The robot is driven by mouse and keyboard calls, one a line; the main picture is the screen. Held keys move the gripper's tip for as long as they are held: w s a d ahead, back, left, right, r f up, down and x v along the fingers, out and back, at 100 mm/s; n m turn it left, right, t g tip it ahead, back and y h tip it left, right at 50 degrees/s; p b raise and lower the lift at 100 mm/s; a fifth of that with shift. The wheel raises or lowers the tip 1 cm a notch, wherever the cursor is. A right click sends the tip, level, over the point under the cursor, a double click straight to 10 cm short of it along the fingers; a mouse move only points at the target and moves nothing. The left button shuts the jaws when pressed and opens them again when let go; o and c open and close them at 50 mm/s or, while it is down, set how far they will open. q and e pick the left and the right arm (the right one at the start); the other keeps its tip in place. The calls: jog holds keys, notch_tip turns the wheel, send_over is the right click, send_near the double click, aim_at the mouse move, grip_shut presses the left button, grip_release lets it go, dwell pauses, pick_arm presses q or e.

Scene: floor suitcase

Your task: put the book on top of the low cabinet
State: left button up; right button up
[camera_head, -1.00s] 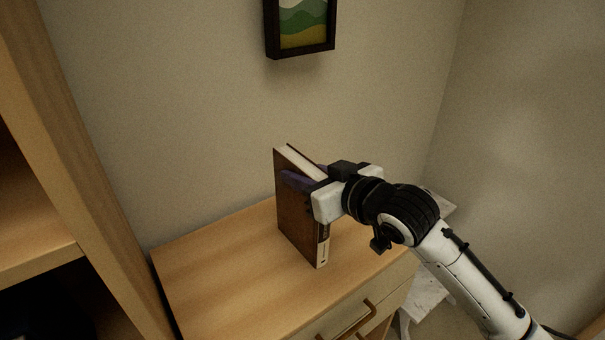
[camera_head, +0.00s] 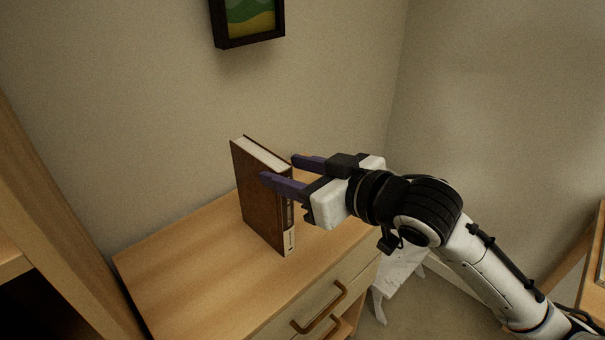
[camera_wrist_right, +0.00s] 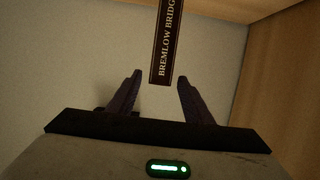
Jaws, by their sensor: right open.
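The brown book (camera_head: 262,200) stands upright on the wooden top of the low cabinet (camera_head: 185,270), its lower edge resting on the surface. Its spine, lettered "BREMLOW BRIDG…", shows in the right wrist view (camera_wrist_right: 167,40), ahead of the fingertips. My right gripper (camera_head: 288,168) is open. Its two purple fingers are spread at the book's spine side, and nothing is held between them. In the wrist view the open fingers (camera_wrist_right: 158,80) lie on either side of the line of the spine. My left gripper is not in view.
A framed picture (camera_head: 248,20) hangs on the wall above the cabinet. A tall wooden shelf (camera_head: 50,220) stands close on the left. A drawer handle (camera_head: 320,308) is on the cabinet front. The cabinet top left of the book is clear.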

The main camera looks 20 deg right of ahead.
jog(key=shift+v, duration=1.8)
